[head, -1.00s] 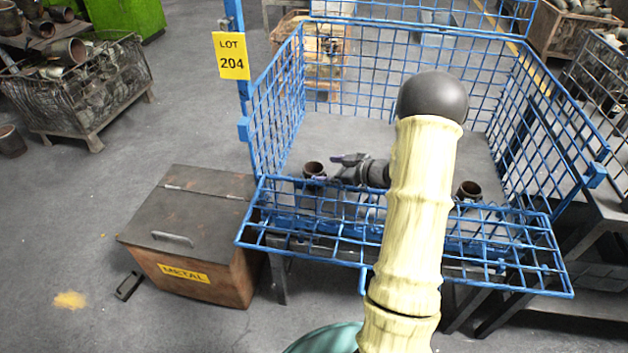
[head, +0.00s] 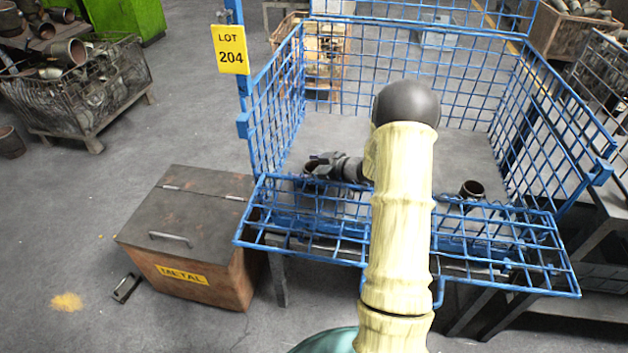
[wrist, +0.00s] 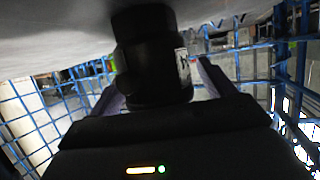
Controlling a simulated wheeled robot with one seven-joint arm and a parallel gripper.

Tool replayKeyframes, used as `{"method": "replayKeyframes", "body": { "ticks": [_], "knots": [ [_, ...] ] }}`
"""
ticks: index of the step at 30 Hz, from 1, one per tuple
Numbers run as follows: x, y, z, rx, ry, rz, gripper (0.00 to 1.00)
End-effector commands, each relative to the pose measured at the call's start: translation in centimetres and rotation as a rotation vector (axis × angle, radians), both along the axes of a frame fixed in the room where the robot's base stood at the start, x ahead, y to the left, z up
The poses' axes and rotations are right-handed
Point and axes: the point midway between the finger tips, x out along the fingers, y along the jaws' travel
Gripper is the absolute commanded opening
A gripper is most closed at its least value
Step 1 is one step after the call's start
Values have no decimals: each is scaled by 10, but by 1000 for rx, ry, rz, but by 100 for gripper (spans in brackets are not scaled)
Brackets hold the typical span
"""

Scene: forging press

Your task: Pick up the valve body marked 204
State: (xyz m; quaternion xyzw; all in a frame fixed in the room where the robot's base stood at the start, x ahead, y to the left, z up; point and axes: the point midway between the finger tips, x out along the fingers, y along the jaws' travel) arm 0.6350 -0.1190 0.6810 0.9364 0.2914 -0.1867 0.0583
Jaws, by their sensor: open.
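A dark brown valve body (head: 309,172) stands upright at the left in the blue wire basket (head: 268,115). A yellow sign (head: 231,50) on the basket's post reads LOT 204. My gripper (head: 320,162) reaches left at this valve body and partly hides it. In the wrist view the dark valve body (wrist: 150,60) is between my open fingers (wrist: 160,88), with a pale label on its side whose marking I cannot read. The basket floor shows at the top of that view. A second valve body (head: 472,190) stands at the right in the basket.
The basket's front flap (head: 320,235) is folded down towards me. A mesh crate of parts (head: 85,95) stands farther left. The basket floor's middle and back are clear.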

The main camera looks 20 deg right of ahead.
Motion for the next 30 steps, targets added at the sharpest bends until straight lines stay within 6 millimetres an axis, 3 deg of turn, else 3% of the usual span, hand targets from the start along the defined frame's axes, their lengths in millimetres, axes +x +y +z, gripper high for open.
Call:
{"method": "replayKeyframes", "body": {
  "ticks": [14,23,30],
  "knots": [
    [0,0,1,0,0,0,82],
    [0,0,1,0,0,0,23],
    [0,0,2,0,-2,0,21]
  ]
}}
